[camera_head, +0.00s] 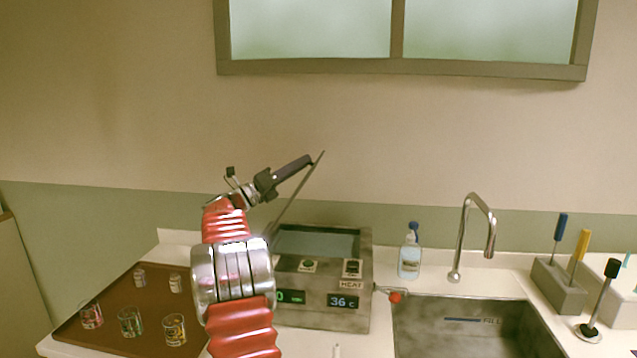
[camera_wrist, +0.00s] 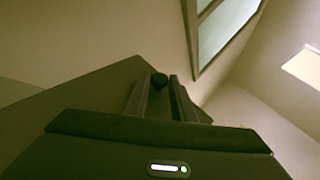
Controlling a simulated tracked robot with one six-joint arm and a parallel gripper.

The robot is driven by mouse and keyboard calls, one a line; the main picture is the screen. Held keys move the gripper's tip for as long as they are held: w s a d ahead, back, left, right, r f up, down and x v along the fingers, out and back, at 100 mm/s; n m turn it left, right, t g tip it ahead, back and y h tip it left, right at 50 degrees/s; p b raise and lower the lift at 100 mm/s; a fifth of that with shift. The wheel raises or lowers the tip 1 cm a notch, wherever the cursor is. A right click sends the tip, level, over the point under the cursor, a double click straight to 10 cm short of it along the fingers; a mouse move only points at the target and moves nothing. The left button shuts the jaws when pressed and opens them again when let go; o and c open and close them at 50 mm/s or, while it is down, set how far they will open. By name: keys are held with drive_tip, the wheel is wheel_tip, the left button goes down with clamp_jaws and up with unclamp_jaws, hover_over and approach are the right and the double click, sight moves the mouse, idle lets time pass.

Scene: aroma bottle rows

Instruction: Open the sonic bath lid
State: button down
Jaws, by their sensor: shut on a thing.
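The sonic bath (camera_head: 325,300) is a grey metal box on the counter with a button, a HEAT switch and a display reading 36 C. Its lid (camera_head: 297,193) shows nearly edge-on as a thin panel, raised and tilted steeply above the bath's left side. The bath's top opening (camera_head: 318,242) is uncovered. My gripper (camera_head: 310,159) is at the lid's upper end, shut on its knob. In the wrist view my gripper's fingers (camera_wrist: 160,95) flank the dark round knob (camera_wrist: 159,79), with the dark lid panel (camera_wrist: 75,98) behind. My arm hides the bath's left side.
A brown tray (camera_head: 110,305) with several small glass jars lies at left. A soap bottle (camera_head: 410,257), a faucet (camera_head: 468,232) and a sink (camera_head: 470,325) are at right, beside a tool holder (camera_head: 560,288). A window (camera_head: 400,70) is above.

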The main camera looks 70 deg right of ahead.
drive_tip(key=w+a+r+n+t+h, duration=0.1)
drive_tip(key=w+n+t+h, duration=0.1)
drive_tip(key=w+n, duration=0.3)
drive_tip(key=w+a+r+n+t+h, duration=0.1)
drive_tip(key=w+n+h, duration=0.4)
drive_tip(key=w, duration=0.6)
drive_tip(key=shift+a+t, duration=0.75)
drive_tip(key=shift+t, duration=0.55)
drive_tip(key=shift+n, duration=0.3)
drive_tip(key=c, duration=1.5)
unclamp_jaws()
drive_tip(key=shift+c, duration=0.2)
drive_tip(key=shift+a+f, duration=0.1)
drive_tip(key=shift+f, duration=0.05)
drive_tip(key=v, duration=1.3)
drive_tip(key=shift+f, duration=0.45)
drive_tip(key=shift+w+a, duration=0.1)
drive_tip(key=shift+c, duration=0.2)
